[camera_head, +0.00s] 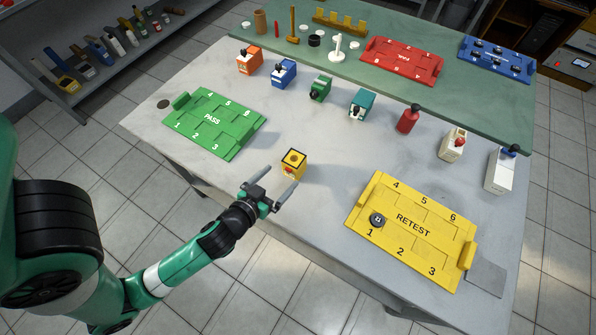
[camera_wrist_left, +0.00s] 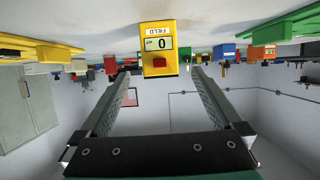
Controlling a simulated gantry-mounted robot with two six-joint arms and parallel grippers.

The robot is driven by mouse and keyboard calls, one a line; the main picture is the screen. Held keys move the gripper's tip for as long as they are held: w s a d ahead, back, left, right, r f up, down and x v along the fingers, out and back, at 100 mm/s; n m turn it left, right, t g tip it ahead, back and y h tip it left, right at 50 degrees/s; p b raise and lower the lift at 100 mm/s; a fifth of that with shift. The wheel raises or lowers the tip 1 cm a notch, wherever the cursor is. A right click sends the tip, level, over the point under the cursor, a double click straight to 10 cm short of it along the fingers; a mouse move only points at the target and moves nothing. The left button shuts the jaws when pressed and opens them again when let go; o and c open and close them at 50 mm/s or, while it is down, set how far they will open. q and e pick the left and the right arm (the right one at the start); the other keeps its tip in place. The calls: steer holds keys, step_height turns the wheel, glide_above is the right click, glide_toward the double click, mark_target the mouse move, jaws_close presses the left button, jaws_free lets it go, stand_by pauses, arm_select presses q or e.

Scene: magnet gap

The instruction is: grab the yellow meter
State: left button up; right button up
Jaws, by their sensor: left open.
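The yellow meter (camera_head: 293,163) is a small yellow box standing near the front edge of the grey table. In the left wrist view the yellow meter (camera_wrist_left: 158,52) appears upside down, with a small screen reading 0, the label FIELD and a red button. My left gripper (camera_head: 272,192) is open and empty, just in front of the meter, its fingers pointing toward it. In the left wrist view the meter is centred between the fingertips of my left gripper (camera_wrist_left: 161,74), beyond them or at their ends; no contact is clear. My right gripper is not in view.
A green PASS tray (camera_head: 211,118) lies to the left and a yellow RETEST tray (camera_head: 411,226), with a dark round piece on it, to the right. Behind stand orange (camera_head: 249,62), blue (camera_head: 284,72), green (camera_head: 320,89) and teal (camera_head: 362,104) devices. Table around the meter is clear.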

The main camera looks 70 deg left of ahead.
mark_target(287, 171)
arm_select(q)
steer(key=shift+a+f, duration=0.1)
steer(key=shift+f, duration=0.15)
steer(key=shift+w, duration=0.3)
steer(key=b+x, duration=0.1)
steer(key=x, duration=0.5)
steer(key=shift+a+f, duration=0.1)
steer(key=shift+a, duration=0.05)
steer(key=shift+w+a+f+b, duration=0.2)
steer(key=shift+w+f+b, duration=0.05)
steer(key=shift+b, duration=0.1)
steer(key=b+x, duration=0.1)
steer(key=x, duration=0.3)
steer(key=shift+w+a, duration=0.2)
steer(key=shift+w, duration=0.05)
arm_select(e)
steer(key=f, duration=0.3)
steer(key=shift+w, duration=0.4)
